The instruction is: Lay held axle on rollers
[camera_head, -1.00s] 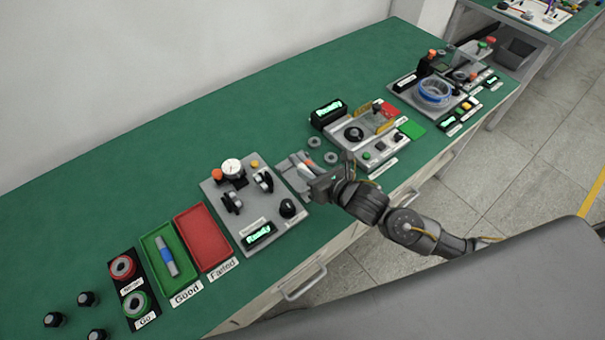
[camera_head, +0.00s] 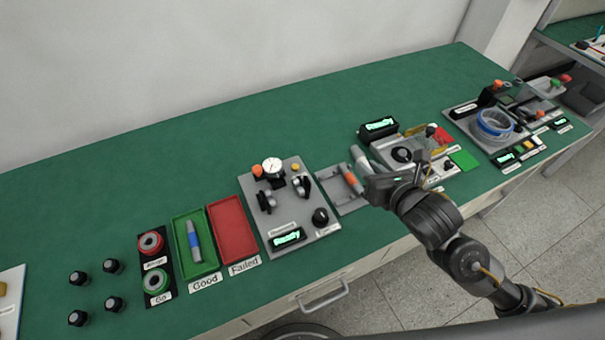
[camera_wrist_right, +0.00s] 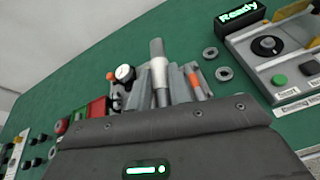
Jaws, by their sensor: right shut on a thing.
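My right gripper (camera_head: 363,172) is shut on a plain light-grey axle (camera_wrist_right: 158,68), which sticks out past the fingers in the right wrist view. In the head view it is over the right side of a grey rack (camera_head: 340,198). An orange-banded axle (camera_head: 351,180) lies at the rack, close to the gripper. The black rollers (camera_head: 266,202) stand on a grey test panel (camera_head: 283,225) left of the rack, with a second roller support (camera_head: 301,187) beside them. A dial gauge (camera_head: 272,166) stands behind them. No axle shows on the rollers. My left gripper is not in view.
Left of the panel are a red Failed tray (camera_head: 233,238) and a green Good tray (camera_head: 208,265) holding a blue-banded axle (camera_head: 193,240). Right of the gripper are a second station (camera_head: 403,155) and one with a blue ring (camera_head: 495,122). The bench's back strip is clear.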

